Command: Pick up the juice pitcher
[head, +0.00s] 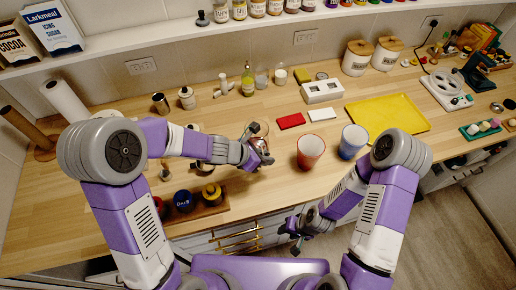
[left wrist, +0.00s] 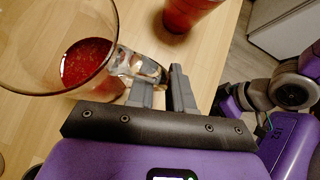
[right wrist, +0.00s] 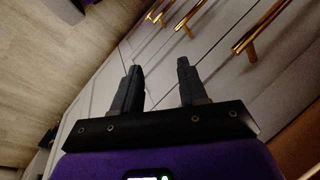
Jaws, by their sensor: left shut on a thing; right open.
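The juice pitcher is clear glass with red juice inside; it fills the left of the left wrist view (left wrist: 85,62). Its handle reaches toward my left gripper (left wrist: 165,88), whose fingers are shut on it. In the head view the pitcher (head: 262,128) is partly hidden behind my left gripper (head: 258,158), over the wooden counter. Whether its base touches the counter cannot be told. My right gripper (right wrist: 155,80) is open and empty, in front of the drawer fronts below the counter edge; it also shows in the head view (head: 295,240).
A red cup (head: 311,150) stands right of the pitcher, with a blue cup (head: 352,140) beyond it. A red box (head: 291,121) lies behind. A yellow tray (head: 390,114) is at the right. A wooden stand with dark round items (head: 184,201) sits near the front edge at left.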

